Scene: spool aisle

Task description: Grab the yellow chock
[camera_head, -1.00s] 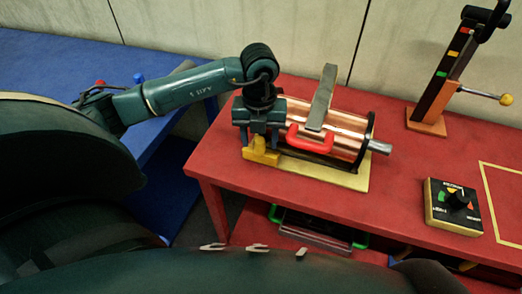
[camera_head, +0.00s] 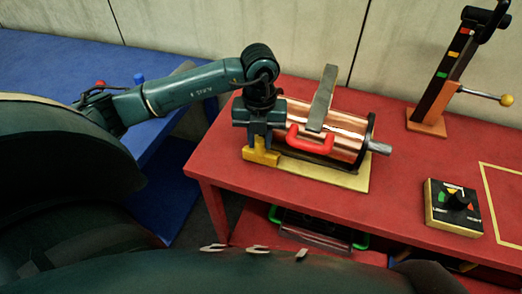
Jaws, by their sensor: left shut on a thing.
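The yellow chock (camera_head: 262,157) sits at the left front corner of the pale yellow base board, beside the copper spool. My left gripper (camera_head: 260,144) comes down over it from above and is shut on its upper part. The fingers hide part of the chock. The copper spool (camera_head: 345,124) lies on its side, with a grey bar across its top and a red handle (camera_head: 309,139) at its front. My right gripper is not in view.
The red table (camera_head: 400,180) carries a lever stand (camera_head: 440,85) with a yellow knob at the back right and a dial box (camera_head: 453,206) at the right front. A green-handled item (camera_head: 318,229) lies on the shelf below. A blue table stands at the left.

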